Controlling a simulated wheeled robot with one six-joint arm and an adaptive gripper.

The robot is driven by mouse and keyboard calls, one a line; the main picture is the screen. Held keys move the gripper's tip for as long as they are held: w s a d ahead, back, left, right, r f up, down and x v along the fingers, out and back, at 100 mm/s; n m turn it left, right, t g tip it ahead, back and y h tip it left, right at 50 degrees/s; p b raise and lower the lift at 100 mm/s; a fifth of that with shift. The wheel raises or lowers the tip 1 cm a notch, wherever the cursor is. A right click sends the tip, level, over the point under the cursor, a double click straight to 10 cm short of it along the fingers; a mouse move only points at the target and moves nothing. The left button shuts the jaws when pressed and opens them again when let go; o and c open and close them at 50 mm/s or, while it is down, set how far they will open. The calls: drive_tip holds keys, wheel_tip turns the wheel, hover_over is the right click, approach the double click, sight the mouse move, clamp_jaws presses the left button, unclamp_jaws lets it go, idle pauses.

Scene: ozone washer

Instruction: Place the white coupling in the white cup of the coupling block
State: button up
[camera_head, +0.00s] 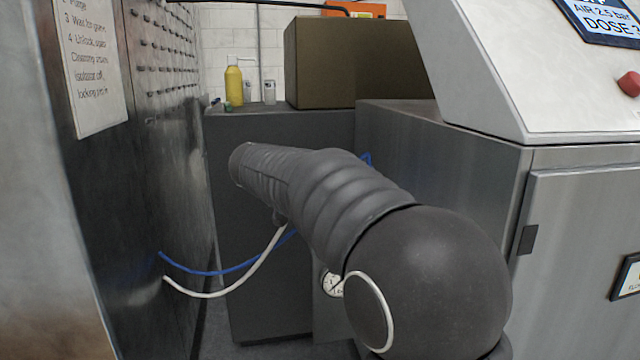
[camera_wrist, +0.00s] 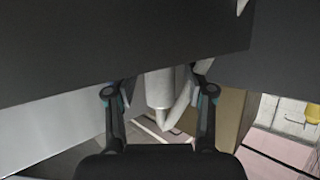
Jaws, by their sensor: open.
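My gripper (camera_wrist: 160,88) shows in the wrist view with its two fingers spread apart. A pale, whitish cylinder (camera_wrist: 159,87), perhaps the white coupling, shows between the fingers, with a curved pale tube (camera_wrist: 181,105) beside it. I cannot tell whether either finger touches it. In the head view my arm reaches away from me and hides the gripper. A white hose (camera_head: 235,288) and a blue hose (camera_head: 210,272) run from the left machine to behind my arm. I cannot make out the coupling block or its white cup.
A perforated metal machine wall (camera_head: 160,170) stands close on the left. A steel cabinet (camera_head: 585,230) stands on the right. A dark grey cabinet (camera_head: 255,290) behind my arm carries a yellow bottle (camera_head: 234,84) and a brown box (camera_head: 320,65). A dark panel (camera_wrist: 100,50) crosses the wrist view's top.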

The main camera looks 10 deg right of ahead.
drive_tip(key=p+v, duration=0.1)
drive_tip(key=v, duration=1)
drive_tip(key=shift+s+a+r, duration=0.2)
drive_tip(key=shift+s+a, duration=0.05)
drive_tip(key=shift+r, duration=0.1)
wheel_tip(320, 180, up, 9)
drive_tip(key=d+n+t+y, duration=0.2)
drive_tip(key=n+t+y, duration=0.15)
drive_tip(key=t, duration=0.45)
drive_tip(key=s+a+f+n+g+y, duration=0.3)
drive_tip(key=s+f+n+y, duration=0.4)
drive_tip(key=s+f+y, duration=0.4)
drive_tip(key=s+d+f+g+h, duration=0.2)
drive_tip(key=s+d+f+g, duration=0.2)
drive_tip(key=s+f, duration=0.6)
drive_tip(key=s+d+f+m+g+h, duration=0.1)
drive_tip(key=s+d+f+g+h, duration=0.2)
drive_tip(key=s+f, duration=0.7)
drive_tip(key=shift+s+d+f+g, duration=0.15)
drive_tip(key=shift+s+d+g, duration=0.7)
drive_tip(key=shift+d+g, duration=0.15)
drive_tip(key=shift+m, duration=0.25)
